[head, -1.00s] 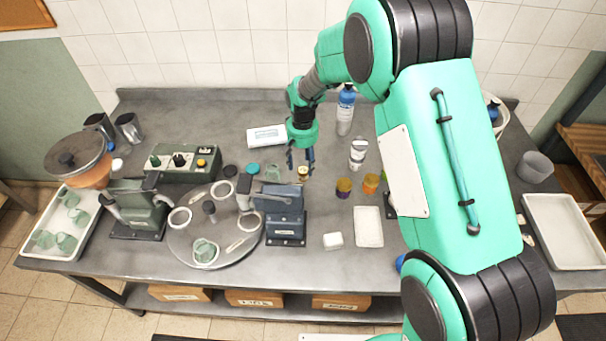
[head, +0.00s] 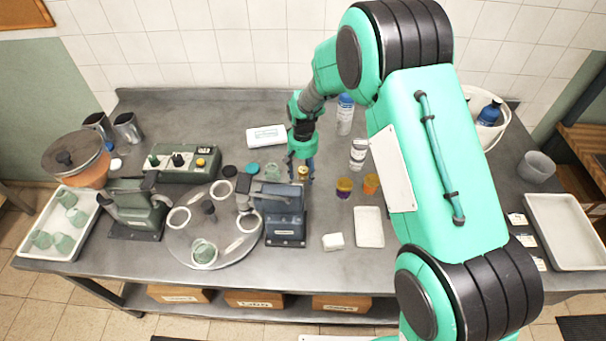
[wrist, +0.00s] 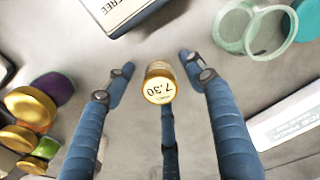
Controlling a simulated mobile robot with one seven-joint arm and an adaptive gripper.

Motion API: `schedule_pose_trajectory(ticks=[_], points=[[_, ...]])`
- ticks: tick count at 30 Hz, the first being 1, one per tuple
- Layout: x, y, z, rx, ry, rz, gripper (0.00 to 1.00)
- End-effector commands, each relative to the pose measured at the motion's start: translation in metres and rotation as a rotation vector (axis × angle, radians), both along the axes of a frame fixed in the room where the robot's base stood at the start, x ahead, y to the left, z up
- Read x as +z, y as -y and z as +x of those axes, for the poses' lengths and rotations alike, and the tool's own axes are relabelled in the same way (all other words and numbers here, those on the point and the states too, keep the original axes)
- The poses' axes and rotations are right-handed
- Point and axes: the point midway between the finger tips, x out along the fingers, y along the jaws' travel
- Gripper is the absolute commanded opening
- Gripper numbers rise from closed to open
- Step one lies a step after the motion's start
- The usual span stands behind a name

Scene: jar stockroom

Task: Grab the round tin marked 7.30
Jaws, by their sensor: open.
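The round tin marked 7.30 (wrist: 160,84) is small, with a gold rim and a pale printed lid. In the wrist view it sits between my open fingers, its label upside down. It also shows in the head view (head: 303,172), partly hidden at my fingertips. My gripper (wrist: 155,72) is open, with blue fingers to the left and right of the tin and another one below it. I see a gap between the tin and the left and right fingertips. I cannot tell whether the lower finger touches it. In the head view my gripper (head: 303,168) points down at the bench.
A dark blue device (head: 284,225) stands just in front of my gripper. Jars with purple (head: 344,187) and orange (head: 370,183) contents stand to the right. A glass jar (head: 272,172) and a teal lid (head: 252,168) are to the left.

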Motion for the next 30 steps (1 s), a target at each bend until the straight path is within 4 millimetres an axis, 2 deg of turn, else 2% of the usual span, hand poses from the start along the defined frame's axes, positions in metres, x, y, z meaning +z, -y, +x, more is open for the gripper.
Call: schedule_pose_trajectory(ticks=[8,15,25,30], points=[[0.000,0.000,0.000,0.000,0.000,0.000,0.55],[0.000,0.000,0.000,0.000,0.000,0.000,0.07],[0.002,0.000,0.000,0.000,0.000,0.000,0.05],[0.011,0.000,0.000,0.000,0.001,0.000,0.05]])
